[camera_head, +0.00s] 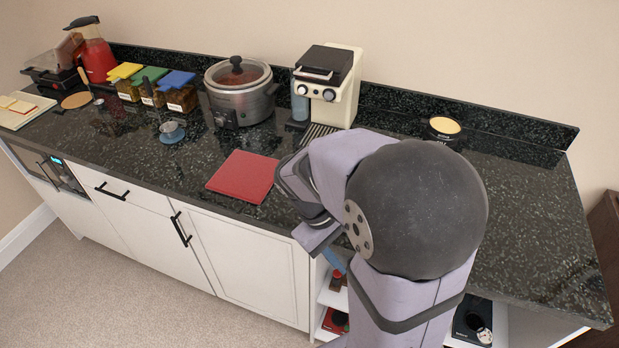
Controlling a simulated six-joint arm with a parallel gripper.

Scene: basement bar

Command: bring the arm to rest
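My arm stands in the right half of the view, in front of the counter (420,155). It is folded, with its large dark rounded joint nearest the camera. Its far end bends down by the counter's front edge, just right of a red square board (243,177). Arm links largely hide my gripper there, and I cannot make out its fingers or anything between them.
A cream coffee machine (343,85) stands behind the arm, with a slow cooker (240,102) to its left. A round tin (444,127) stands at the back right. The right counter is mostly clear.

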